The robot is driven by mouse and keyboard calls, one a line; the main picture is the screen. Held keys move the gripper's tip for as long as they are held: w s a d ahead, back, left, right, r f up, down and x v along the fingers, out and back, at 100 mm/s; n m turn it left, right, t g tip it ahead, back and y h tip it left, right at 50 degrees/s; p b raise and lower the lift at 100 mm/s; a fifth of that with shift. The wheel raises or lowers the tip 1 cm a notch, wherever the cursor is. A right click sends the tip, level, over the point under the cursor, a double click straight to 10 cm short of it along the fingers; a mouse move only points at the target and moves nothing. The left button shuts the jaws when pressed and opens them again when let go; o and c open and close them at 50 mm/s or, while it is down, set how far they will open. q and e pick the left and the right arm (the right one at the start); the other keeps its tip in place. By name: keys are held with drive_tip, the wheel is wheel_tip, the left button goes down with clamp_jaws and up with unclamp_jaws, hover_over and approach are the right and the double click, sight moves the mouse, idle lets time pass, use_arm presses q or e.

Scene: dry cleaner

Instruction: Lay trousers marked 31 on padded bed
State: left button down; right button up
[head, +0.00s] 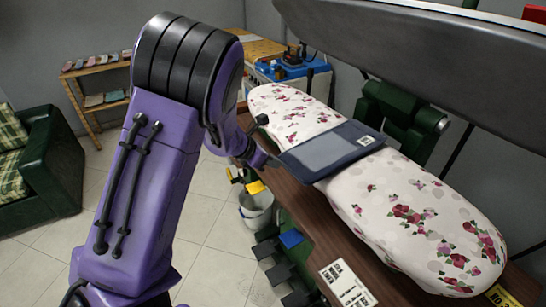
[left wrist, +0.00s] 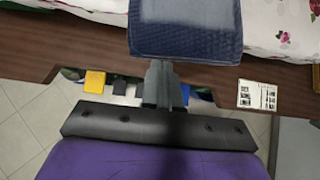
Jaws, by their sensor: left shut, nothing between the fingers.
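The folded navy trousers (head: 330,151) lie across the middle of the flowered padded bed (head: 385,190). A small white tag (head: 366,140) sits on their far right part; its number is too small to read. The near left edge hangs a little over the bed's side. In the left wrist view the trousers (left wrist: 186,32) are at the top, just beyond the fingertips. My left gripper (head: 272,162) is shut and empty at the near edge of the trousers; I cannot tell whether it touches them. Its fingers show in the left wrist view (left wrist: 160,72). My right gripper is not in view.
A large dark press head (head: 430,60) hangs raised over the bed's far side. A brown wooden shelf (head: 315,215) runs along the near side, with a printed label (head: 348,285). Pedals (head: 285,265) and a bucket (head: 256,208) stand below. A green armchair (head: 45,165) is at left.

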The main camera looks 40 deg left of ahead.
use_arm(q)
drive_tip(key=shift+w, duration=0.1)
drive_tip(key=shift+w+d+b, duration=0.4)
drive_tip(key=shift+w+d, duration=0.1)
drive_tip(key=shift+w, duration=0.4)
drive_tip(key=shift+s, duration=0.1)
